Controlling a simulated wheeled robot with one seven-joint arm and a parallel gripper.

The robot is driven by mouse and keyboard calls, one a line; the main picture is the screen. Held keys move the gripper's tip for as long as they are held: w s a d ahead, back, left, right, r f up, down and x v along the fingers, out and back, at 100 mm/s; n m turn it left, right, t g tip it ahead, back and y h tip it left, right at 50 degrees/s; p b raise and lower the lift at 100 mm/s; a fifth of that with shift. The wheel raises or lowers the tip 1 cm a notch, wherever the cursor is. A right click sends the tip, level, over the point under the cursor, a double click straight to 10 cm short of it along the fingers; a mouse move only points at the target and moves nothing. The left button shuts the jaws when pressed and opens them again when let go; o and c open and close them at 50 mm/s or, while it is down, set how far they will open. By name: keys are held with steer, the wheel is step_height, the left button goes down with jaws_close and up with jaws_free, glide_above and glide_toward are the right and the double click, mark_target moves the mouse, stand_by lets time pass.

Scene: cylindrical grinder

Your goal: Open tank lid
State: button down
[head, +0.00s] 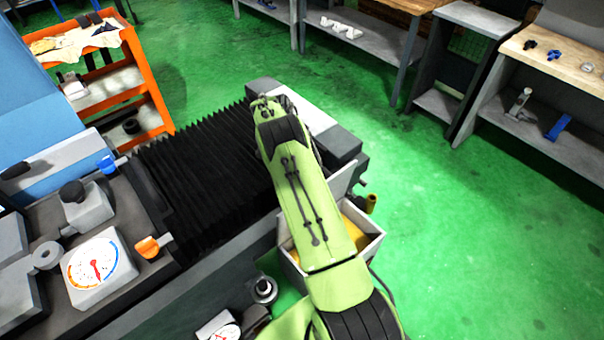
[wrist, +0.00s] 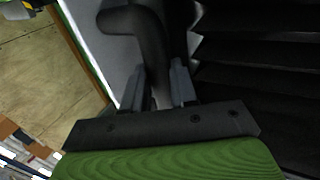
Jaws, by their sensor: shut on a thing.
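The tank (head: 372,248) is a light grey open-topped box on the front side of the machine, with yellow showing inside. A light grey panel (head: 343,182), which looks like its lid, stands tilted up at the box's far edge, partly hidden by my green arm. In the wrist view, my gripper (wrist: 158,90) has its two fingers closed around a dark curved handle (wrist: 150,35). The handle stands beside a pale grey surface (wrist: 100,45). My gripper's fingers are hidden behind my arm in the head view.
Black bellows (head: 205,165) run along the machine left of my arm. A dial gauge (head: 97,267) and an orange knob (head: 148,247) are at the left. An orange shelf cart (head: 150,115) stands behind. The green floor at right is clear, with workbenches (head: 560,65) beyond.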

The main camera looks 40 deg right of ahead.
steer(key=c, duration=1.2)
jaws_free()
steer(key=shift+s+a+f, duration=0.1)
steer(key=shift+s+f, duration=0.05)
steer(key=shift+f, duration=0.2)
steer(key=o, duration=0.3)
steer(key=shift+r, duration=0.1)
steer(key=v, duration=0.7)
steer(key=shift+w+r+p, duration=0.2)
steer(key=shift+p, duration=0.2)
